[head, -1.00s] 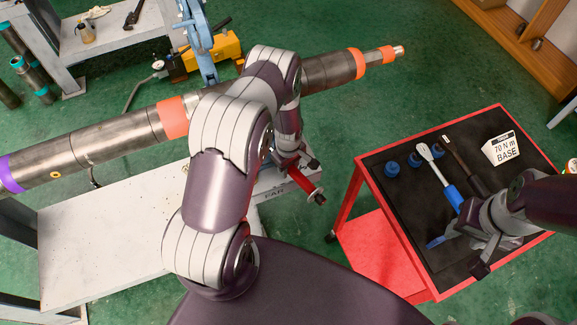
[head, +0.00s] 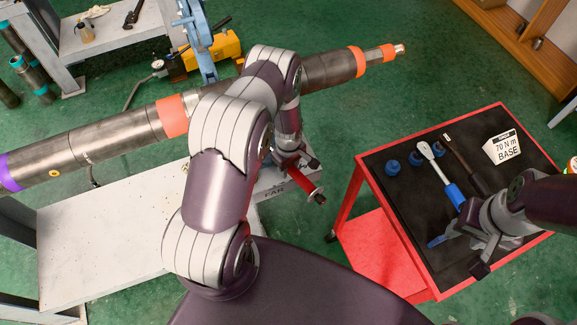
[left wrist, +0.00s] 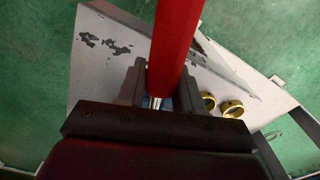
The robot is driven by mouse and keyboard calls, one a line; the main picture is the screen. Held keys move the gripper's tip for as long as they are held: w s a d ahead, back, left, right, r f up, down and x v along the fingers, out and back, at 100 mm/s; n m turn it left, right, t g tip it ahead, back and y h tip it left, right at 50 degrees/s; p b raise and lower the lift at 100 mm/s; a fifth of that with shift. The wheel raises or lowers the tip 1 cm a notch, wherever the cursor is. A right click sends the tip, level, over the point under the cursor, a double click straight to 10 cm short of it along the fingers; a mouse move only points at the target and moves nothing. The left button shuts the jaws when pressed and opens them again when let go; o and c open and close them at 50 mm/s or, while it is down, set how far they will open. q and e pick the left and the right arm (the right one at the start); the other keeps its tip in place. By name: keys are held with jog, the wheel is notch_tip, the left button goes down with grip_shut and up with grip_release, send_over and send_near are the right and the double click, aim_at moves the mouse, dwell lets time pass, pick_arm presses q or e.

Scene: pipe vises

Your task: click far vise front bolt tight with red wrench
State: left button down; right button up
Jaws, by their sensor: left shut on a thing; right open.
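The red wrench (head: 301,179) slants down and right beside the far vise, whose base (head: 274,192) carries the label FAR. My left gripper (head: 294,160) is shut on the wrench. In the left wrist view the red handle (left wrist: 176,40) passes up between the fingers of this gripper (left wrist: 160,92), with a short shiny metal piece below it. My left arm covers most of the far vise, and I cannot make out its front bolt. My right gripper (head: 462,253) is open and empty above the tool cart.
The red cart (head: 352,190) holds a blue-handled ratchet (head: 440,172), blue sockets (head: 392,167) and a 70 N m sign (head: 503,147). A long steel pipe (head: 110,140) with orange bands crosses behind my arm. Brass rings (left wrist: 232,108) lie near the left gripper. Green floor is clear behind the cart.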

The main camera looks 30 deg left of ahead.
pick_arm(q)
jog(key=shift+s, duration=0.15)
jog(key=shift+s+a+m, duration=0.15)
jog(key=shift+s+m, duration=0.1)
jog(key=shift+m, duration=0.05)
jog(key=shift+s+a+m, duration=0.15)
jog(key=shift+s+m, duration=0.1)
jog(key=shift+m, duration=0.05)
dwell(0.5)
jog(key=shift+w+d+f+n, duration=0.2)
jog(key=shift+w+n, duration=0.2)
jog(key=shift+w, duration=0.05)
jog(key=shift+w+d+r+n+b, duration=0.15)
jog(key=shift+w+d+n+b, duration=0.1)
jog(key=shift+w+n+b, duration=0.3)
jog(key=shift+r+p, duration=1.8)
jog(key=shift+r, duration=0.55)
